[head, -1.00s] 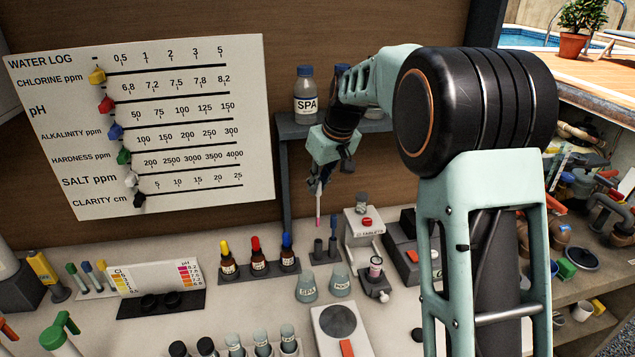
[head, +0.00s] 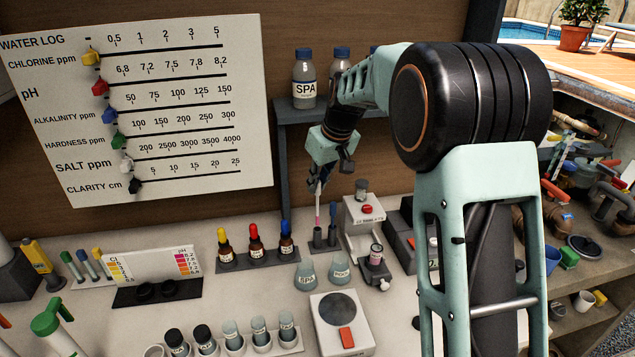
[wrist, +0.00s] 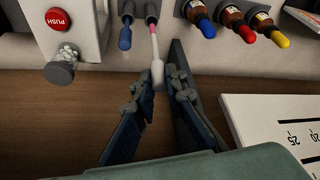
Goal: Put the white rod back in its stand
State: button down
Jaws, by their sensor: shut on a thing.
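My gripper (head: 319,184) is shut on the white rod (wrist: 157,72), also visible in the wrist view (wrist: 158,90) between the fingers. The rod hangs roughly upright with its pink end (head: 318,214) down. The dark stand (head: 317,240) is directly below, with two upright posts. The pink end is at or just above the left post in the head view; I cannot tell whether it has entered. The other post holds a blue rod (wrist: 125,36), also visible in the head view (head: 333,213). The fingers hide part of the white rod's upper end.
A white device with a red button (head: 366,209) stands close right of the stand. Dropper bottles (head: 255,247) stand to its left, and SPA (head: 306,277) and POOL beakers (head: 340,268) in front. A shelf with bottles (head: 304,80) is behind the arm.

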aim_at(318, 204)
jog(key=shift+f+b, duration=0.7)
jog(key=shift+f, duration=0.45)
jog(key=shift+f+b, duration=1.6)
jog(key=shift+f, duration=0.4)
jog(key=shift+f+b, duration=0.45)
jog(key=shift+f, duration=0.15)
jog(key=c, duration=1.9)
grip_release()
jog(key=shift+r, duration=0.1)
jog(key=shift+r+p, duration=2.45)
jog(key=shift+r, duration=1)
